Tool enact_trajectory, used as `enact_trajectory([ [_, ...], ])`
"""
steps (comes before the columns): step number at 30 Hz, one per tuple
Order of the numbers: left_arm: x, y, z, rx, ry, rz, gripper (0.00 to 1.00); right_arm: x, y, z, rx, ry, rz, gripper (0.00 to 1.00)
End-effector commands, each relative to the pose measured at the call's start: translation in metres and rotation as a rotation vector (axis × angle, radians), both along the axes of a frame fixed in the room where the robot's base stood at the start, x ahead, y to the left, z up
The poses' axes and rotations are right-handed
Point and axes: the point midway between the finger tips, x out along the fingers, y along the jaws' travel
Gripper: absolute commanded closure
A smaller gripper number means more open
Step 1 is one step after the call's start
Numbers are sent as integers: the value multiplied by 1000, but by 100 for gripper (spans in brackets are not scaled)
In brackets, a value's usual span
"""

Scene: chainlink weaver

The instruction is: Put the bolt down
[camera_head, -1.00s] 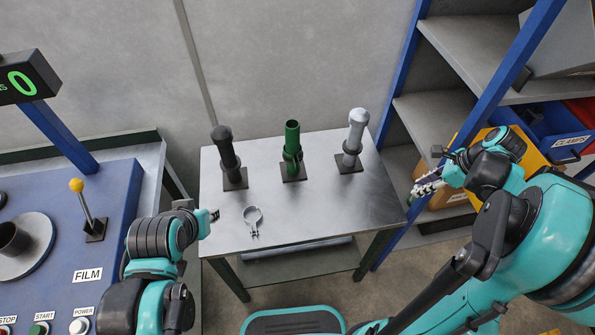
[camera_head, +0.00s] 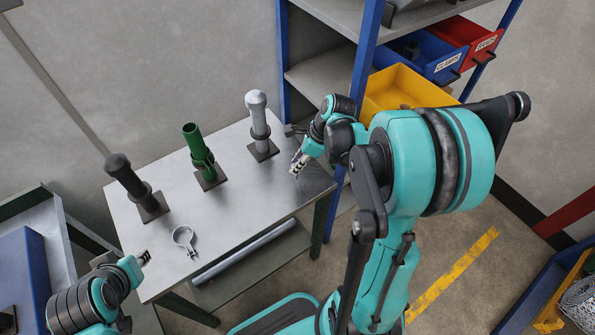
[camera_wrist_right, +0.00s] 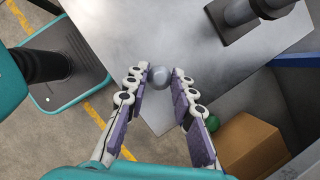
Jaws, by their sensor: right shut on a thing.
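The bolt shows in the right wrist view as a rounded grey end (camera_wrist_right: 160,76) between the fingertips; the rest of it is hidden. My right gripper (camera_head: 298,164) is shut on it at the right end of the grey metal table (camera_head: 235,215). The gripper also shows in the right wrist view (camera_wrist_right: 161,80), with the table corner beyond the fingertips. I cannot tell the height of the bolt over the table. My left gripper (camera_head: 144,258) is by the table's front left edge, with nothing visible in it; its opening is too small to judge.
Black (camera_head: 126,177), green (camera_head: 196,146) and grey (camera_head: 258,117) posts stand on square bases along the table's back. An open ring clamp (camera_head: 184,237) lies near the front left. The table's front middle is bare. A blue-framed shelf (camera_head: 368,35) stands close on the right.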

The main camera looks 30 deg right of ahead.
Motion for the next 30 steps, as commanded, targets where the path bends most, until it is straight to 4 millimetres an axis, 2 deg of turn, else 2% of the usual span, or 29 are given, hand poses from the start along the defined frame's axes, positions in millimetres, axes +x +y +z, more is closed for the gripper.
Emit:
enact_trajectory([
  [6, 0, 0, -20, 0, 0, 0, 71, 0, -1, -35, 0, 0, 0, 100],
  [18, 0, 0, -22, 0, 0, 0, 71, 0, 0, -40, 0, 0, 0, 100],
  [19, 0, 0, -21, 0, 0, 0, 71, 0, 0, -38, 0, 0, 0, 68],
  [21, 0, 0, -21, 0, 0, 0, 71, 0, -1, -38, 0, 0, 0, 55],
  [30, 0, 0, -20, 0, 0, 0, 71, 0, -1, -37, 1, 1, 0, 55],
])
